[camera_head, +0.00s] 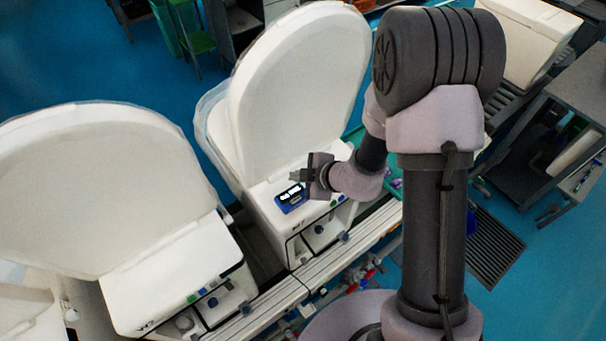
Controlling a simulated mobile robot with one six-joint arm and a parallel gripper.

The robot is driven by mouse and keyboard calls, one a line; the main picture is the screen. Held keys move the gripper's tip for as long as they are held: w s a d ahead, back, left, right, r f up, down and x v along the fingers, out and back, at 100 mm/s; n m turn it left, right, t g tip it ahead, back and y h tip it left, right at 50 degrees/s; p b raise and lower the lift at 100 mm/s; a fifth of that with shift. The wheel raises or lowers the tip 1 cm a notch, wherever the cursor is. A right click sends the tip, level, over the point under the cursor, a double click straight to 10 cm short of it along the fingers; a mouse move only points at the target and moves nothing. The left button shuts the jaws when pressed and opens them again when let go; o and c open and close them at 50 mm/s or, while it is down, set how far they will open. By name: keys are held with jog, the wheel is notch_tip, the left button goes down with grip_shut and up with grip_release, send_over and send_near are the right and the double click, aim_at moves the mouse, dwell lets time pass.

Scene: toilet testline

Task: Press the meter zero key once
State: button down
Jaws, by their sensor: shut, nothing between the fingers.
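The meter (283,203) is a small blue box with a lit, pale display. It sits on the white top of the middle toilet unit, in front of its raised lid. The digits and the zero key are too small to make out. My gripper (295,176) is shut and empty. Its fingertips point left and appear just above and behind the meter's upper right edge. I cannot tell whether they touch it.
The raised white lid (303,95) stands close behind the gripper. Another white toilet unit (178,277) with its lid up is at the left. A metal rail (270,303) runs along the front.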

jog(key=shift+w+d+f, duration=0.1)
jog(key=shift+f, duration=0.1)
jog(key=shift+f, duration=0.1)
jog(key=b, duration=0.9)
send_over(296, 200)
jog(key=f, duration=0.7)
jog(key=shift+s+d+f, duration=0.2)
jog(key=shift+d+f, duration=0.1)
jog(key=shift+d, duration=0.05)
jog(key=shift+f, duration=0.45)
jog(key=shift+f, duration=0.1)
dwell(0.4)
jog(key=shift+f, duration=0.3)
jog(key=shift+f, duration=0.4)
dwell(0.4)
jog(key=shift+r+p, duration=0.75)
jog(key=shift+r, duration=0.1)
